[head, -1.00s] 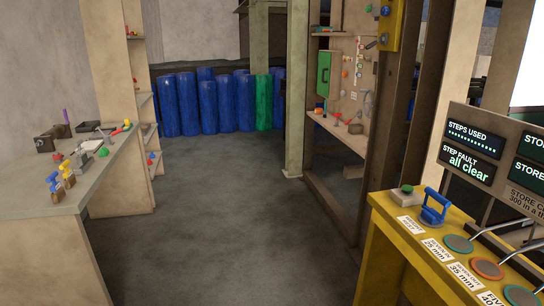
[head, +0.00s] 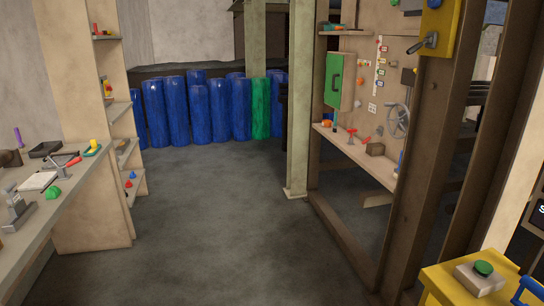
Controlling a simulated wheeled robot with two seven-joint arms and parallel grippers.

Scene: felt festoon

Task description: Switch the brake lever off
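Neither of my grippers is in view. Nothing in view is clearly labelled as the brake lever. On the yellow console (head: 440,280) at the lower right, a blue handle (head: 530,291) is cut off by the frame edge. A green push button (head: 484,268) on a grey block stands beside it. I cannot tell which of these is the brake lever, or its on or off state.
A workbench (head: 50,225) with several tools runs along the left, beside a shelf unit (head: 92,190). On the right are a dark frame (head: 345,245) and a tool board with a handwheel (head: 397,120). Blue barrels (head: 195,112) and a green one (head: 260,108) stand behind. The middle floor is clear.

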